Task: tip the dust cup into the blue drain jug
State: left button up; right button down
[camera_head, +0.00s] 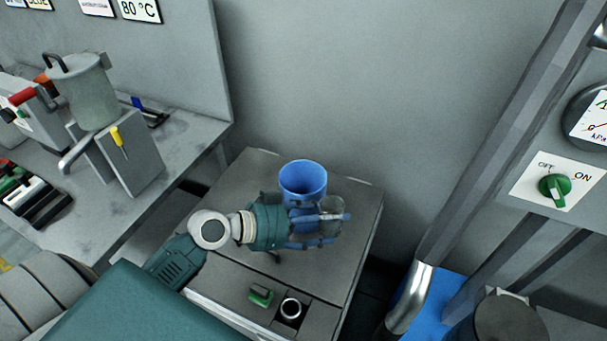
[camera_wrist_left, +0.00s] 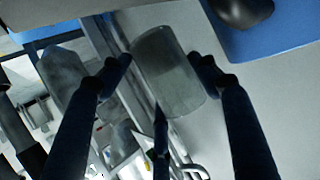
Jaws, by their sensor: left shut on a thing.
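The blue drain jug (camera_head: 302,178) stands upright with its mouth open on the grey cabinet top, near the wall. My left gripper (camera_head: 328,226) is just in front and to the right of the jug. It is shut on the clear dust cup (camera_head: 331,207), which is partly hidden by the fingers. In the left wrist view the cup (camera_wrist_left: 168,75) sits between the two dark blue fingers (camera_wrist_left: 168,72) and looks tilted. I cannot tell what is in it. My right gripper is not in view.
The cabinet top (camera_head: 235,190) has a recess with a green part (camera_head: 261,296) and a metal ring (camera_head: 291,309) at its front. A workbench with a grey pot (camera_head: 88,92) is at left. A pipe (camera_head: 412,295) and a panel with a green switch (camera_head: 555,188) are at right.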

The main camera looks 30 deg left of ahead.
aim_at(327, 207)
pick_arm(q)
jog(key=shift+n+h, duration=0.5)
jog(key=shift+n, duration=0.2)
jog(key=r+p, duration=0.2)
jog(key=a+r, duration=0.1)
jog(key=r, duration=0.1)
jog(key=shift+w+r+p, duration=0.1)
jog(key=shift+w+p, duration=0.2)
jog(key=shift+p, duration=0.1)
jog(key=shift+w+a+r+n+g+h+p, duration=0.2)
jog(key=shift+a+r+n+h+p, duration=0.15)
jog(key=shift+r, duration=0.2)
jog(key=shift+w+a+r+n+g+h+p, duration=0.1)
jog(key=shift+w+a+r+n+h+p, duration=0.1)
jog(key=shift+r+n+p, duration=0.25)
jog(key=shift+a, duration=0.1)
jog(key=n, duration=0.1)
jog(key=w+a+r+n+h+p, duration=0.1)
jog(key=a+n+h+p, duration=0.1)
jog(key=n, duration=0.1)
jog(key=shift+w+r+h, duration=0.2)
jog(key=shift+r+h, duration=0.05)
jog(key=shift+r, duration=0.1)
jog(key=shift+a+f+n+h, duration=0.1)
jog(key=shift+f+n+h, duration=0.05)
jog(key=shift+n+h, duration=0.2)
